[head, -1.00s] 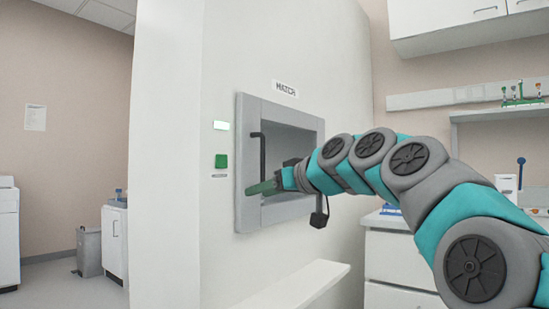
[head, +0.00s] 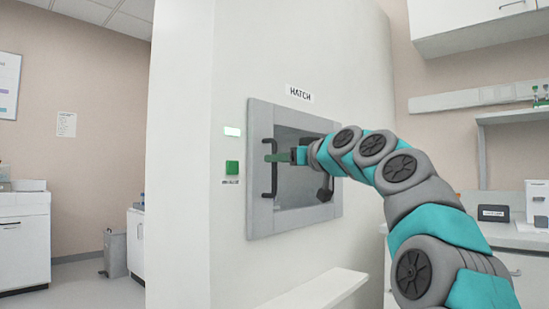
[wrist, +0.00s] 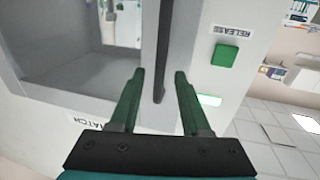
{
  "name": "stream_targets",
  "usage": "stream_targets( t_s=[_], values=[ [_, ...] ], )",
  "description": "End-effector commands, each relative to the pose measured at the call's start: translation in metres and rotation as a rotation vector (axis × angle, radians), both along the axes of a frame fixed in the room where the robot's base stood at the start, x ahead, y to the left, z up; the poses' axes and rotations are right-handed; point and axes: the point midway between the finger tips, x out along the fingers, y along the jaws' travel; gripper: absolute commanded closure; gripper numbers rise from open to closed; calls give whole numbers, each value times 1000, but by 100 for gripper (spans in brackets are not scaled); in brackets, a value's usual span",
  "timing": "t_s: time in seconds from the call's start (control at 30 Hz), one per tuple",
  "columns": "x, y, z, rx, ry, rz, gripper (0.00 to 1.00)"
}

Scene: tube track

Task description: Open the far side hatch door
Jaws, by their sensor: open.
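The hatch (head: 260,215) is a grey frame set in a white wall under a HATCH sign (head: 299,93). A dark vertical bar handle (head: 268,185) stands on its left side. My gripper (head: 270,157) has green fingers and is at the handle's upper part in the head view. In the wrist view my gripper (wrist: 159,74) is open, and the dark handle bar (wrist: 161,50) shows between its two fingers, with gaps to both. I cannot tell whether the bar lies at fingertip depth. A grey recess or pane (head: 300,180) fills the frame; my arm partly covers it.
A green RELEASE button (head: 232,168) and a lit green indicator (head: 233,131) are on the wall left of the hatch. The button also shows in the wrist view (wrist: 225,54). A white shelf (head: 318,291) juts out below the hatch. Counters stand at the right.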

Motion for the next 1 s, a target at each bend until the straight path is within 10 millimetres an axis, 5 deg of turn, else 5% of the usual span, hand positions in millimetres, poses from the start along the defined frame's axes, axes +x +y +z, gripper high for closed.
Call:
stream_targets(
  t_s=[0.57,1.0],
  values=[
    [21,18,0,1,1,1,53],
    [21,18,0,1,1,1,100]
  ],
)
